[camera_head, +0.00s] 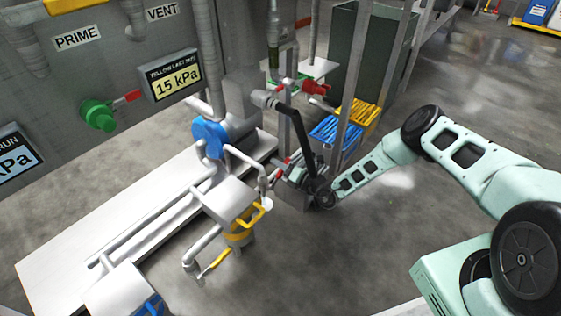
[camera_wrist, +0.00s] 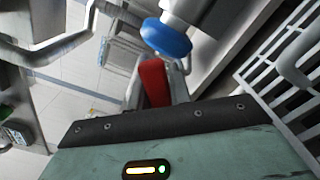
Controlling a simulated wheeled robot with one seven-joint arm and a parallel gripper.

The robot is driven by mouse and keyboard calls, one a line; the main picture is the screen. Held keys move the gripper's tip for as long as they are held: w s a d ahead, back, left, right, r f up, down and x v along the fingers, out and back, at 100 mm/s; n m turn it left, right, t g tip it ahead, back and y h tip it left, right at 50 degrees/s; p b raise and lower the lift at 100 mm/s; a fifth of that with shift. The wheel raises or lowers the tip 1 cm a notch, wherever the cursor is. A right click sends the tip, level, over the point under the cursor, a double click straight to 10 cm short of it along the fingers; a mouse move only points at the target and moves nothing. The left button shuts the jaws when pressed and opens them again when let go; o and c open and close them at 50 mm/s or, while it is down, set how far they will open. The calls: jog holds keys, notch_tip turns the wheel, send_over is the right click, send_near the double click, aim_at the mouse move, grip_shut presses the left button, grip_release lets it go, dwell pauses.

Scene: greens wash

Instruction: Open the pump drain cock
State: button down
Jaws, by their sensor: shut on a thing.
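A red handle (camera_wrist: 153,82), which I take to be the drain cock's lever, shows between my gripper's fingers in the wrist view. My gripper (camera_head: 283,171) is low beside the right end of the white pump base (camera_head: 62,262) and is shut on this handle. Small red parts (camera_head: 279,174) show at the fingers in the head view. A blue round part (camera_head: 208,138) sits on the grey pipework; a blue round part (camera_wrist: 166,38) is also just beyond the handle in the wrist view. The cock's body is mostly hidden, and its turn cannot be told.
Upright grey posts (camera_head: 350,85), a blue grate (camera_head: 337,131) and a yellow grate (camera_head: 359,113) stand behind. A panel has a green knob (camera_head: 97,115). Open floor lies in front.

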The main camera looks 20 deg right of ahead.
dwell(0.4)
jog(key=c, duration=1.3)
grip_release()
jog(key=p+v, duration=0.3)
jog(key=v, duration=0.4)
jog(key=shift+s+d, duration=0.2)
jog(key=shift+s, duration=0.05)
jog(key=shift+r, duration=0.1)
